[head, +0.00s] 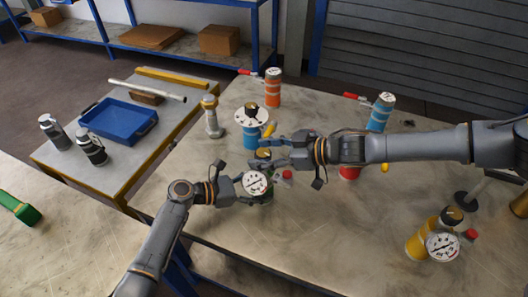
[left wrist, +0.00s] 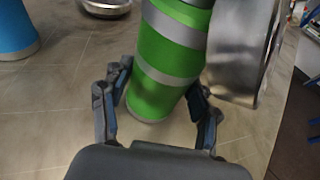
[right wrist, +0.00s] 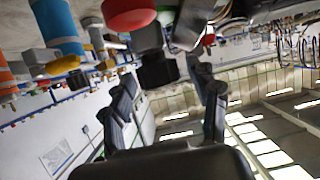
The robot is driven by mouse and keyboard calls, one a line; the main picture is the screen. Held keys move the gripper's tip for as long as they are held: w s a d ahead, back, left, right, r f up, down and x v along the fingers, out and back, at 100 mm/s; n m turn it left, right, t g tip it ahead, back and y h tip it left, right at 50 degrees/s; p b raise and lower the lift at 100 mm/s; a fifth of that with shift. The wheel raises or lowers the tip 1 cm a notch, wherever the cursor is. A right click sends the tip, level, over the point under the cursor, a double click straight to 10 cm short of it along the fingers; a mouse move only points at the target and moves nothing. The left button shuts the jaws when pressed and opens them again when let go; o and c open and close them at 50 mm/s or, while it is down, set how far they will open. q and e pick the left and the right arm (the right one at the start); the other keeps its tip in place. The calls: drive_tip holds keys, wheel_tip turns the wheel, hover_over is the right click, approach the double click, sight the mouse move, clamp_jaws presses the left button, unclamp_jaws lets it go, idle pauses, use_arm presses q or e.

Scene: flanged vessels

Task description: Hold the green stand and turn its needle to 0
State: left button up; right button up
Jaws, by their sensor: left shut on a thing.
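The green stand (left wrist: 160,62), a green cylinder with silver bands, stands upright between the fingers of my left gripper (left wrist: 157,90), which is shut on it. In the head view its white dial (head: 256,183) faces up toward the camera, with a red knob (head: 287,174) to the right; the needle's reading is too small to tell. A dark knob on top (head: 264,153) is partly hidden by my right gripper (head: 272,153). In the right wrist view the right gripper's fingers are apart, with a dark block (right wrist: 157,70) just ahead between them, seemingly not gripped.
A blue stand with a white disc (head: 252,117) stands just behind. An orange-banded stand (head: 273,88) and another blue one (head: 380,112) are farther back. A yellow stand with a dial (head: 420,243) is at the front right. A blue tray (head: 120,122) sits on the left table.

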drive_tip(key=c, duration=1)
drive_tip(key=shift+w+n+g+y, duration=0.1)
drive_tip(key=shift+n+g+y, duration=0.2)
drive_tip(key=shift+n+g, duration=0.7)
drive_tip(key=shift+g, duration=0.1)
drive_tip(key=o, duration=1.2)
drive_tip(key=v, duration=1.2)
drive_tip(key=shift+f, duration=0.1)
